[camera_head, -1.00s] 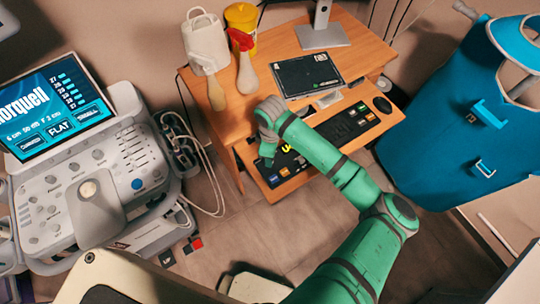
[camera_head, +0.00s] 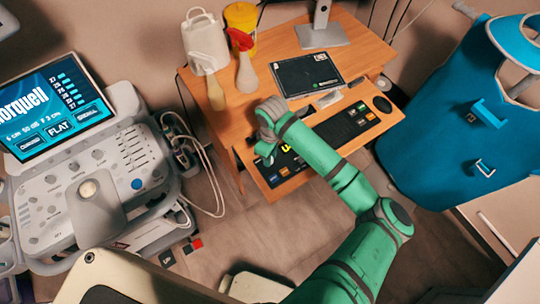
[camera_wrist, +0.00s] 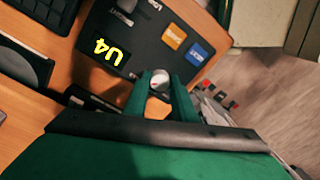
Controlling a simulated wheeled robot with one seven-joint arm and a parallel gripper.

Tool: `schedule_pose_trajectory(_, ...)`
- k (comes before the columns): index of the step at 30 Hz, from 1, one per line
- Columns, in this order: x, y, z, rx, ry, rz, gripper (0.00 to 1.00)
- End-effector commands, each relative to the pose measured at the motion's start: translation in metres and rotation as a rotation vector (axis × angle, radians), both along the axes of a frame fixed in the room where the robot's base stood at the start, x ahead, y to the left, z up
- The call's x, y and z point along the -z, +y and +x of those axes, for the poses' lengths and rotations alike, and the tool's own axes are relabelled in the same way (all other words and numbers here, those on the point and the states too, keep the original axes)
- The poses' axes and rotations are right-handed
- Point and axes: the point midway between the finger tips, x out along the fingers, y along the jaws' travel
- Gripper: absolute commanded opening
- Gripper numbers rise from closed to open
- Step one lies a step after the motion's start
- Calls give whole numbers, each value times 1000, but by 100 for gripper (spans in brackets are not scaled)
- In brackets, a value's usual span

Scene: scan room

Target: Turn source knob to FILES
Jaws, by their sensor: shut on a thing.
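A black control panel (camera_wrist: 120,62) with a yellow "U4" display, an orange button (camera_wrist: 173,37) and a blue button (camera_wrist: 197,54) sits on the desk's lower shelf. It also shows in the head view (camera_head: 275,181), partly hidden by my arm. A small round silver knob (camera_wrist: 160,77) stands at the panel's near edge in the wrist view. My gripper (camera_wrist: 161,88) is shut on this knob, one green finger on each side. In the head view my gripper (camera_head: 265,156) is over the panel's left part and hides the knob. I cannot read any FILES marking or the knob's pointer.
A tablet (camera_head: 307,74), two bottles and a monitor stand (camera_head: 322,35) are on the desk above. An ultrasound console (camera_head: 90,190) with cables stands left, a blue apron (camera_head: 450,130) right.

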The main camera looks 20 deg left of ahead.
Motion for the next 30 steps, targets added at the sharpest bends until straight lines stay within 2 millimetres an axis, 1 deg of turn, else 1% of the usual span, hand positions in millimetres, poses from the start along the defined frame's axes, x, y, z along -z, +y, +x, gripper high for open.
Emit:
schedule_pose_trajectory(2, 0, 0, 0, 1, 0, 0, 2)
schedule_pose_trajectory(3, 0, 0, 0, 1, 0, 0, 31)
schedule_pose_trajectory(4, 0, 0, 0, 0, 0, 0, 38)
schedule_pose_trajectory(5, 0, 0, 0, 0, 0, 0, 43)
schedule_pose_trajectory(13, 0, 0, 0, -1, 0, 0, 43)
schedule_pose_trajectory(17, -7, 0, 1, -1, 0, 0, 43)
schedule_pose_trajectory(20, -19, 0, 2, -2, -2, 1, 43)
schedule_pose_trajectory(30, -82, -1, 4, -2, -2, 0, 43)
